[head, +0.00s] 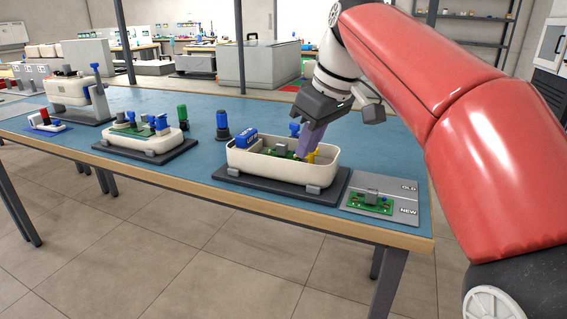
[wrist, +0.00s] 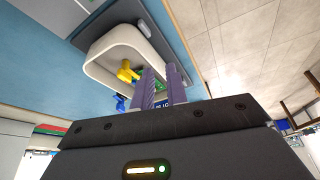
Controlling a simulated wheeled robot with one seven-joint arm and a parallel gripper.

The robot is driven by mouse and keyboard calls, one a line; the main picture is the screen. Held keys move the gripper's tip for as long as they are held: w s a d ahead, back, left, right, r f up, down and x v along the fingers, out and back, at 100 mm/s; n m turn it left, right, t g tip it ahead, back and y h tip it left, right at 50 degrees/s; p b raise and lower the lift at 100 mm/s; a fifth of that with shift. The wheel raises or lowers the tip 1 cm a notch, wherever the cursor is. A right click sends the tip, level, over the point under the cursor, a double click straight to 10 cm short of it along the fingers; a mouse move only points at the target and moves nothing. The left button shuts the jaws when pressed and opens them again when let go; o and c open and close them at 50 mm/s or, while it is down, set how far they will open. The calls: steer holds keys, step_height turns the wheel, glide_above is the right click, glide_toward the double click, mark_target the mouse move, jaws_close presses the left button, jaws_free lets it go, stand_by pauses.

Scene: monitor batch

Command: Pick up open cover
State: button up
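A cream open-topped housing (head: 285,172) sits on a dark base plate near the front right of the table. It holds a green circuit board (head: 279,152), a blue box (head: 243,138) and a yellow part (head: 312,156). I cannot tell which part is the cover. My gripper (head: 308,150) points down into the housing's right side, close to the yellow part. In the wrist view the housing (wrist: 97,72) and yellow part (wrist: 127,72) lie left of the purple fingers (wrist: 163,75). The fingers are apart, with a gap and no held object visible. Contact with anything is unclear.
A grey OLD/NEW plate (head: 408,196) with a green board (head: 371,202) lies right of the housing. A second cream housing (head: 130,140) and a cream unit on a stand (head: 68,90) are to the left. Green (head: 182,118) and dark blue (head: 222,126) upright parts stand between housings.

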steer(key=w+a+r+n+g+y, duration=0.1)
steer(key=w+a+r+n, duration=0.1)
steer(key=w+a+n, duration=0.15)
steer(key=b+x, duration=0.2)
steer(key=x, duration=0.5)
steer(key=shift+w+a+f+b, duration=0.15)
steer(key=shift+a+f+b, duration=0.1)
steer(key=shift+b, duration=0.15)
jaws_close()
steer(key=shift+r, duration=0.15)
